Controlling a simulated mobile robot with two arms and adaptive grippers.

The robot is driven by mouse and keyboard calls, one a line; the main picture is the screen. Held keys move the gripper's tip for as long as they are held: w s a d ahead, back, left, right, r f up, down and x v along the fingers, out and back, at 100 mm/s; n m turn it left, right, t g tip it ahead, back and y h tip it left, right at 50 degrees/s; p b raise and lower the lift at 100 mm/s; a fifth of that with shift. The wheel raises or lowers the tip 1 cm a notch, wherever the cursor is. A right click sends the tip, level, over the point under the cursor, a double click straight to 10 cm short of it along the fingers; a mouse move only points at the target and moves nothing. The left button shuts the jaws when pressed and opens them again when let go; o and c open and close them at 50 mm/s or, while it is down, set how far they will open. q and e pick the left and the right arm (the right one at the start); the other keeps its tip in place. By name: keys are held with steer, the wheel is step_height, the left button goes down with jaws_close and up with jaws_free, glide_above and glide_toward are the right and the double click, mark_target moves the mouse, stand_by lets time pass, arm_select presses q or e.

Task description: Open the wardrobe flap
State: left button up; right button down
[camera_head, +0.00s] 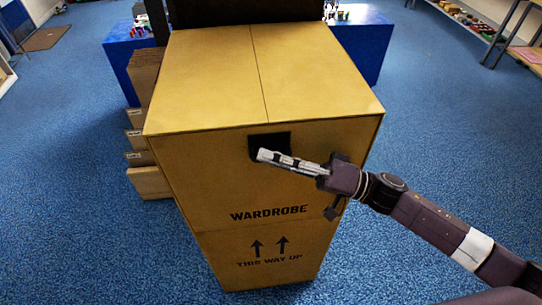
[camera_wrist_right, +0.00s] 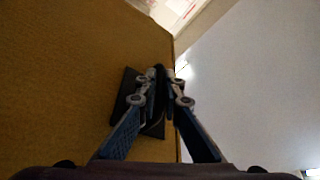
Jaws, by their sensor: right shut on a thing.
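The wardrobe carton (camera_head: 255,262) is a tall brown box, upright, printed "WARDROBE" and "THIS WAY UP". The panel looks flush with the front. The exact contact is hidden. My left gripper is not in view.
Shelves (camera_head: 490,35) line the far right. The blue carpet (camera_head: 450,120) is clear on the right and at the front left.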

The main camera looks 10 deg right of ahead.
steer(key=s+f+n+g+y+b, duration=0.1)
steer(key=s+f+n+b, duration=0.2)
steer(key=s, duration=0.7)
steer(key=s+f+n+g+y+b, duration=0.1)
steer(key=s+f+n+b, duration=0.3)
steer(key=s, duration=0.7)
step_height(320, 180, down, 2)
steer(key=shift+f+n+g+y, duration=0.1)
steer(key=shift+n+g+y, duration=0.35)
steer(key=shift+n, duration=0.75)
steer(key=c, duration=2.4)
jaws_free()
